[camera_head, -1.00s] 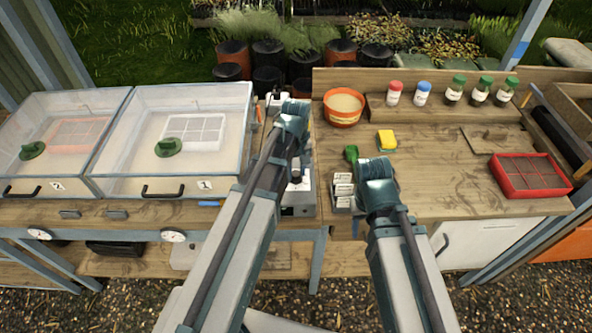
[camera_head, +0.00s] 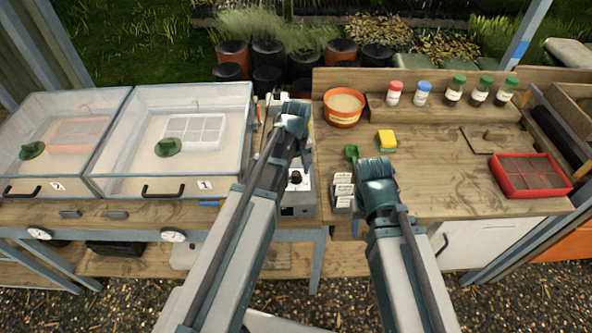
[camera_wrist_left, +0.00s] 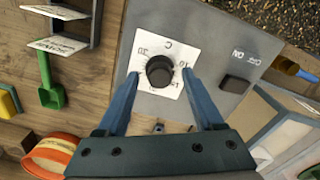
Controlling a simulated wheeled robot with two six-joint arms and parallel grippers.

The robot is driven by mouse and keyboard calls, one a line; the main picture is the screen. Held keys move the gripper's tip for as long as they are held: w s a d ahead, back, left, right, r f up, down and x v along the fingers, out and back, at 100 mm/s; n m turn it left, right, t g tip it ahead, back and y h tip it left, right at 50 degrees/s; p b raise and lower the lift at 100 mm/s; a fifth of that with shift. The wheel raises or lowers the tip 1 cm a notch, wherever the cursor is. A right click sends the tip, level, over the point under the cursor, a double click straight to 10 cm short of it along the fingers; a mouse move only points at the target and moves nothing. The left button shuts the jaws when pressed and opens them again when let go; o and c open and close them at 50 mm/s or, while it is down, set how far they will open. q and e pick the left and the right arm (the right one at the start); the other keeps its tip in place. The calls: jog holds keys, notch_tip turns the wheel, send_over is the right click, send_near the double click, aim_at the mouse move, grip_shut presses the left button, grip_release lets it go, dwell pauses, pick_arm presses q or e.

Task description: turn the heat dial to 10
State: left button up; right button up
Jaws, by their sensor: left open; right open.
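The heat dial is a black round knob (camera_wrist_left: 160,71) on a white printed plate (camera_wrist_left: 143,88) of a grey control box (camera_wrist_left: 205,30). Small marks ring the knob, but its pointer direction is not clear.
A black on/off switch (camera_wrist_left: 234,84) sits beside the dial. White label cards (camera_head: 343,191) and a green scoop (camera_head: 351,152) are right of the box. A clear propagator (camera_head: 172,140) stands left.

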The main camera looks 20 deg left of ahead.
aim_at(296, 173)
pick_arm(q)
notch_tip(296, 173, up, 14)
jog(key=p, duration=1.4)
jog(key=shift+f, duration=0.15)
jog(key=s+d+f+m+b, duration=0.5)
jog(key=s, duration=0.2)
jog(key=s+d+f+m+y+b, duration=0.1)
jog(key=s+d+f+m+b, duration=0.4)
jog(key=s+m+b, duration=0.1)
jog(key=shift+s+d+f+m, duration=0.2)
jog(key=shift+s+f+m, duration=0.1)
jog(key=shift+s, duration=0.55)
